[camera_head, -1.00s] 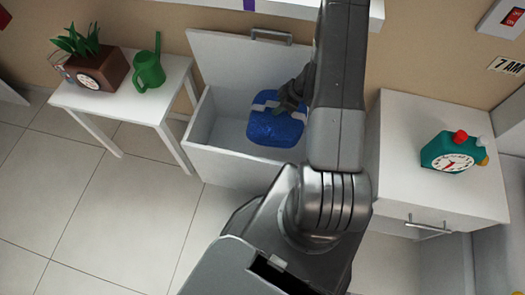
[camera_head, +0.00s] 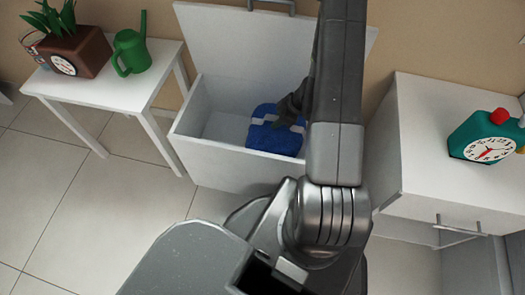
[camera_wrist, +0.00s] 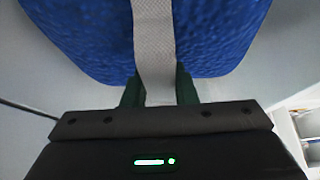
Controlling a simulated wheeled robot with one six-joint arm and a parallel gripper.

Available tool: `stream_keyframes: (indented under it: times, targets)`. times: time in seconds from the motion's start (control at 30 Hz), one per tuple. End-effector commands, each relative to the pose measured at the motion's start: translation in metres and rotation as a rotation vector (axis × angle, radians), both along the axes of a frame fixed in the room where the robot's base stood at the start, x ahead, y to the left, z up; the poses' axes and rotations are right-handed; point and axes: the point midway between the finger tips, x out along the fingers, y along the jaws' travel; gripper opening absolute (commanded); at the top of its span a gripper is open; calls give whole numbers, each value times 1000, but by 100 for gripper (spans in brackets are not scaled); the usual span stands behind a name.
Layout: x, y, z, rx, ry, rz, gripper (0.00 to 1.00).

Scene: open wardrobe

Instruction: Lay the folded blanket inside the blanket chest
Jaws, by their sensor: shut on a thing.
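The folded blanket is blue with a pale band. In the head view the blanket (camera_head: 272,138) is inside the open white blanket chest (camera_head: 215,160), toward its right side. My gripper (camera_head: 292,112) reaches down into the chest and is shut on the blanket. In the wrist view my gripper's fingers (camera_wrist: 159,92) close on the pale band of the blanket (camera_wrist: 210,35). The chest's lid (camera_head: 240,40) stands raised behind. My arm hides the chest's right part, and I cannot tell whether the blanket touches the chest floor.
A white table (camera_head: 110,90) at left holds a planter with a clock face (camera_head: 75,55) and a green watering can (camera_head: 131,48). A white cabinet (camera_head: 425,140) at right carries a teal clock (camera_head: 485,138). The left part of the chest is empty.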

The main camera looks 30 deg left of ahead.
Motion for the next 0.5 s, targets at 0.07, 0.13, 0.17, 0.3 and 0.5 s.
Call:
stream_keyframes:
  times: [0.07,0.13,0.17,0.3,0.5]
  targets:
    - [0,0,-7,1,0,0,0]
    - [0,0,-15,0,1,0,0]
    - [0,0,-20,-1,2,0,0]
    - [-1,0,-48,-1,3,-1,0]
    - [0,0,-70,0,0,0,0]
